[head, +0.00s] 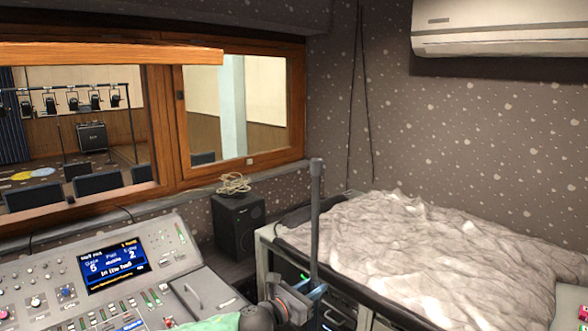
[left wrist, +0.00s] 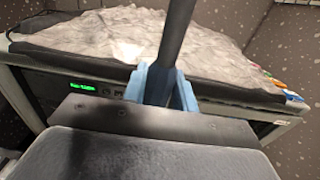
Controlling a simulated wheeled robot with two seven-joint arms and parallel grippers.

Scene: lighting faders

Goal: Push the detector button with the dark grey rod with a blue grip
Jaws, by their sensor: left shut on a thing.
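The dark grey rod (head: 315,215) stands nearly upright in the head view, its top end free above the bed-like surface behind it. My left gripper (head: 306,297) is shut on the rod's lower part, near the bottom of the head view. In the left wrist view the rod (left wrist: 176,42) rises from the jaws (left wrist: 162,86), leaning slightly right. Light blue parts flank it there; I cannot tell how much of this is the rod's blue grip. I cannot make out a detector or its button in either view. My right gripper is not in view.
A lighting console (head: 60,290) with a lit screen fills the lower left. A black speaker (head: 238,222) stands behind it. A crumpled pale cover (head: 420,250) lies over a rack (head: 338,315) at right. An air conditioner (head: 500,28) hangs upper right. Space above the cover is free.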

